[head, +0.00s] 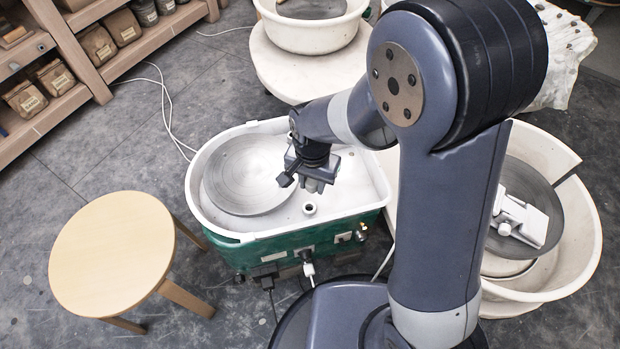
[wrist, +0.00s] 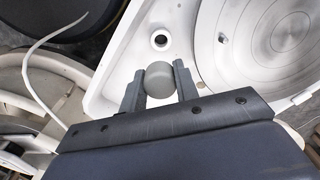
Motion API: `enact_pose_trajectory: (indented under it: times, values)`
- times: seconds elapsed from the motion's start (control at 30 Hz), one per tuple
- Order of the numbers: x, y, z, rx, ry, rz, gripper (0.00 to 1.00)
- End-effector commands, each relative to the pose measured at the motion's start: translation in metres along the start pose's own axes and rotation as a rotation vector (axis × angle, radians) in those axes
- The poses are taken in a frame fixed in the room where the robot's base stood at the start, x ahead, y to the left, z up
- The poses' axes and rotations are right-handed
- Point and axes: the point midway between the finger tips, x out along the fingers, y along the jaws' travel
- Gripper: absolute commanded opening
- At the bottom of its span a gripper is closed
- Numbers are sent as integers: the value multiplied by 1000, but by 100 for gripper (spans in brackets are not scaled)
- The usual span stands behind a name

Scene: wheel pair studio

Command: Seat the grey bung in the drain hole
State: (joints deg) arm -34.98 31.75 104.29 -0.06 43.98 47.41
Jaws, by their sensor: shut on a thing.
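The grey bung (wrist: 159,79) is a round-topped plug between the two fingers of my gripper (wrist: 157,82) in the wrist view. My gripper (head: 303,181) is shut on it and holds it over the white basin (head: 362,192) of the green-based pottery wheel. In the head view the bung (head: 314,185) shows partly below the fingers. The drain hole (head: 309,209) is a dark opening with a pale raised rim in the basin floor, in front of the gripper. In the wrist view the drain hole (wrist: 160,41) lies just beyond the bung, apart from it. The bung's underside is hidden.
The grey wheel head (head: 243,175) fills the basin's left side. A round wooden stool (head: 112,252) stands to the left. Another wheel with a white basin (head: 580,225) stands at right, and one (head: 310,32) is behind. Shelves with bags (head: 97,43) are at back left.

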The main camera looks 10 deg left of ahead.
Motion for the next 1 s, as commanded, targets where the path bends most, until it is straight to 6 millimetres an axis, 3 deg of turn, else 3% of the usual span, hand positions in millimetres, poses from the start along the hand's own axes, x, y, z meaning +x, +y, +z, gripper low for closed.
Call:
enact_pose_trajectory:
  times: [0.13,0.53,1.0]
  values:
    - [0,-4,9,9,1,-1,6]
    - [1,-4,9,10,1,-1,6]
    - [43,-4,9,10,0,0,6]
